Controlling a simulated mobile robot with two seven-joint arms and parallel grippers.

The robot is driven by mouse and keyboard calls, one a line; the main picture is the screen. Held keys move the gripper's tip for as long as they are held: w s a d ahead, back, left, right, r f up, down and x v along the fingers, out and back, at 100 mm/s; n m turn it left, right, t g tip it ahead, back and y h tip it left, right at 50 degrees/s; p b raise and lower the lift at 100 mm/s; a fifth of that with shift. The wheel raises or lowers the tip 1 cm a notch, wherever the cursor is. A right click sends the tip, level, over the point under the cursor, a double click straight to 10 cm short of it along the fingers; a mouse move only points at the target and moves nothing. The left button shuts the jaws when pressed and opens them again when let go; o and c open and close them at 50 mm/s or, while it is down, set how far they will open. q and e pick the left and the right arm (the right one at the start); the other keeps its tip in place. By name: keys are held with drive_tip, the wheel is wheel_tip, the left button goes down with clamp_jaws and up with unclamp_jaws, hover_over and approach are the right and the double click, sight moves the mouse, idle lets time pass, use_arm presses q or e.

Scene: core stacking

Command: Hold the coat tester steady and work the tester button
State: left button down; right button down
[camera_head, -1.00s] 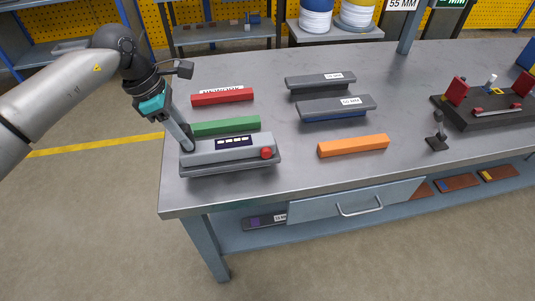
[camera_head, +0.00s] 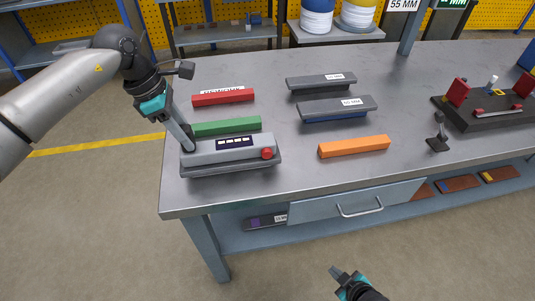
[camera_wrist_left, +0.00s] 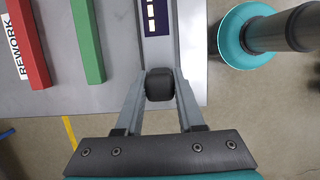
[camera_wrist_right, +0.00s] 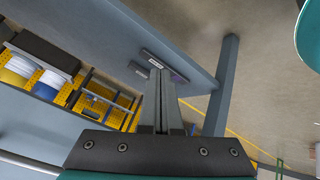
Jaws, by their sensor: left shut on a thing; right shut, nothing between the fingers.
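The coat tester (camera_head: 230,153) is a grey box with a dark display strip and a red button (camera_head: 267,153) at its right end. It lies at the table's front left. My left gripper (camera_head: 188,143) is shut on a dark round knob (camera_wrist_left: 160,84) at the tester's left end; the knob and the display also show in the left wrist view. My right gripper (camera_head: 337,273) is shut and empty, low in front of the table, apart from the tester. The right wrist view shows its fingers (camera_wrist_right: 160,95) together.
A green bar (camera_head: 226,126) lies just behind the tester, a red bar (camera_head: 223,97) farther back. An orange bar (camera_head: 354,146) lies to the right. The drawer front (camera_head: 352,201) is below the table edge.

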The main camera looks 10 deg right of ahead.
sight(267, 153)
drive_tip(key=w+a+r+n+t+y, duration=0.1)
drive_tip(key=w+a+r+n+y, duration=0.1)
drive_tip(key=r, duration=0.6)
drive_tip(key=w+a+r+n+t+y, duration=0.2)
drive_tip(key=w+a+r+n+y, duration=0.1)
drive_tip(key=r, duration=0.5)
drive_tip(key=w+a+r+n+t+y, duration=0.1)
drive_tip(key=w+a+r+n+y, duration=0.2)
drive_tip(key=r, duration=0.5)
drive_tip(key=shift+w+a+r+n+t, duration=0.1)
drive_tip(key=shift+w+a+n+t, duration=0.1)
drive_tip(key=shift+w+a, duration=0.3)
drive_tip(key=shift+w+a+r+n+t, duration=0.1)
drive_tip(key=shift+w+a+n, duration=0.15)
drive_tip(key=shift+a, duration=0.35)
drive_tip(key=s+a+r+n+y, duration=0.2)
drive_tip(key=a+r+n+y, duration=0.1)
drive_tip(key=r, duration=0.4)
drive_tip(key=shift+a+r+y, duration=0.2)
drive_tip(key=shift+a+y, duration=0.1)
drive_tip(key=shift+a, duration=0.5)
drive_tip(key=shift+w, duration=4.35)
drive_tip(key=shift+w, duration=0.1)
drive_tip(key=shift+w, duration=0.3)
